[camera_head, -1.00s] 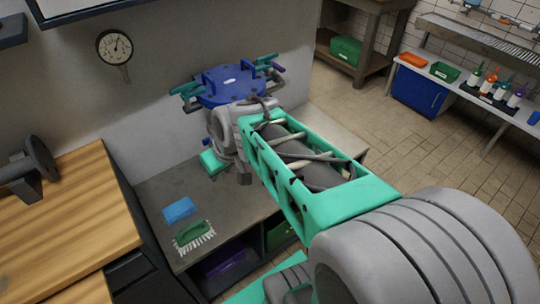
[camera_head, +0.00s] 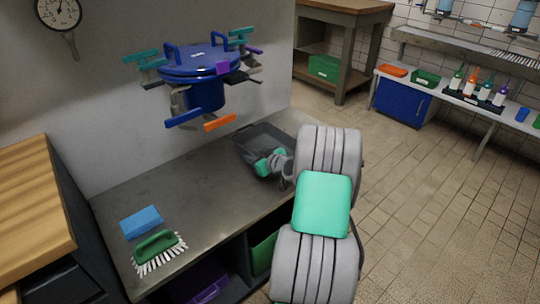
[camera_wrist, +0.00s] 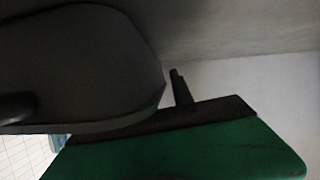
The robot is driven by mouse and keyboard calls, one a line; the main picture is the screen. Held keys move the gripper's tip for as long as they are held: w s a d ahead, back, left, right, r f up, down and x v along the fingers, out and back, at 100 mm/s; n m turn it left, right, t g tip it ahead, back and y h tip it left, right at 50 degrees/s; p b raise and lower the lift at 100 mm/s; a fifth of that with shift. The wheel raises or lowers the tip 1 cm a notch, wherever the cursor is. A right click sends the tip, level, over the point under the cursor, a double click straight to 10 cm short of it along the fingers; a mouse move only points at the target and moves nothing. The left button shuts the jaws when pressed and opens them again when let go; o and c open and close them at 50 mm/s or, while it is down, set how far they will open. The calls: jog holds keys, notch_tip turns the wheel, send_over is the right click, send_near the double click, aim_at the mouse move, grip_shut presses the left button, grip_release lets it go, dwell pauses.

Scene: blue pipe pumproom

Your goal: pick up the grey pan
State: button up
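A dark grey, shallow rectangular pan (camera_head: 268,136) sits on the metal counter below the blue vessel in the head view. My arm reaches in from the right, and my gripper (camera_head: 264,164) is low at the pan's near side, overlapping it in the picture. I cannot tell whether they touch. The fingertips are hidden or too small to read in the head view. The wrist view is dark, filled by a large dark rounded shape and a green part at very close range. I cannot tell from it whether anything is between the fingers.
A blue lidded vessel (camera_head: 203,90) with projecting clamps hangs on the wall above the counter (camera_head: 180,190). A blue sponge (camera_head: 141,222) and a green brush (camera_head: 158,246) lie at the counter's left. A wooden worktop (camera_head: 30,200) stands farther left. The tiled floor at right is open.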

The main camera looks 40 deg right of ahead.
jog(key=shift+w+f, duration=0.1)
jog(key=shift+w, duration=0.25)
grip_shut()
dwell(1.0)
